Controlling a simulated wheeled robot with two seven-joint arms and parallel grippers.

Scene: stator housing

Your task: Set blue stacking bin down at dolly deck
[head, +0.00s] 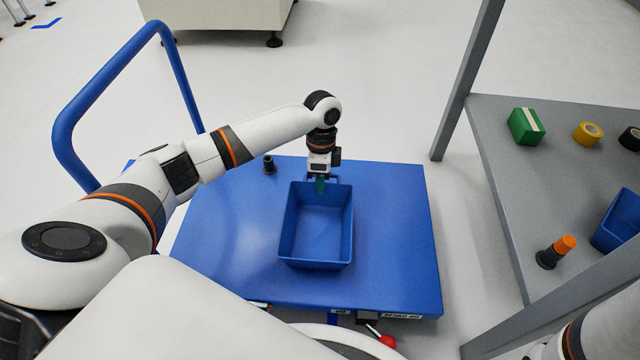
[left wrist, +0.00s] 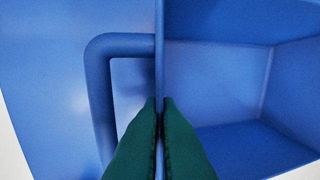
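The blue stacking bin (head: 314,264) is upright and empty over the middle of the blue dolly deck (head: 395,230). It looks level and at or very near the deck; I cannot tell whether its base touches. My left gripper (head: 320,184) is at the bin's far wall. In the left wrist view its green fingertips (left wrist: 160,104) are closed on the thin wall of the bin (left wrist: 215,80), one on each side. The finger on the near side shows inside the bin. My right arm shows only at the lower right corner; its gripper is out of view.
A small black part (head: 268,165) stands at the deck's far edge, left of my gripper. The dolly's blue push handle (head: 65,130) rises at left. A grey workbench (head: 500,150) at right holds a green box, tape rolls and another blue bin (head: 620,220). Deck space is free around the bin.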

